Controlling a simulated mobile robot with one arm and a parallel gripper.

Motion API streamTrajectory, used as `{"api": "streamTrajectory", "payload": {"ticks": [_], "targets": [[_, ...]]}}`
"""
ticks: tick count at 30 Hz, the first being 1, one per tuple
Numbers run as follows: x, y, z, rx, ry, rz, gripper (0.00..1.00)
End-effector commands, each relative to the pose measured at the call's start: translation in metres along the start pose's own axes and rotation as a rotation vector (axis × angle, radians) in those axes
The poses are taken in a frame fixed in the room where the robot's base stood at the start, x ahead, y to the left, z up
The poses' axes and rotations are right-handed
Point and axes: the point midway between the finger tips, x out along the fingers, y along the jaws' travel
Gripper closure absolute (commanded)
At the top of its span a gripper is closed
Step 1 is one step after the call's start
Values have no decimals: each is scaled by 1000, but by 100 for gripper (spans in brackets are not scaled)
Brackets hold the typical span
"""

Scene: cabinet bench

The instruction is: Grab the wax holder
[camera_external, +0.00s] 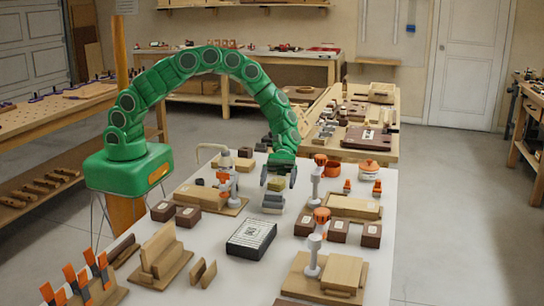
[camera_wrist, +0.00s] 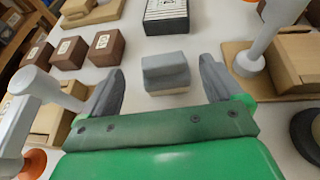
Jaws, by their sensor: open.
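A small grey stepped block with a pale base, which I take to be the wax holder, stands on the white bench (camera_external: 215,262). In the wrist view the grey block (camera_wrist: 166,72) lies ahead of and between the fingers, with a gap on each side. In the external view it appears as grey pieces (camera_external: 272,204) below my gripper (camera_external: 279,181), with an olive block (camera_external: 276,188) partly hidden by the fingers. My gripper points down and is open and empty; both dark grey fingers also show in the wrist view (camera_wrist: 161,66). I cannot tell the exact height gap.
A black box with a white label (camera_external: 251,240) sits beyond the block. Orange-and-white clamp posts stand on both sides, at left (camera_external: 226,184) and right (camera_external: 315,182), near my fingers. Brown boxes (camera_external: 338,231) and wooden stands (camera_external: 161,256) crowd the bench. Bare bench surrounds the block.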

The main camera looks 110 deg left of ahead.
Motion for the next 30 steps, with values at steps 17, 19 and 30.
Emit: {"api": "streamTrajectory", "payload": {"ticks": [17, 19, 30], "targets": [[48, -3, -4, -4, -2, -4, 6], [58, -4, -6, -5, -1, -5, 6], [78, -2, -6, -2, 0, 0, 6]]}}
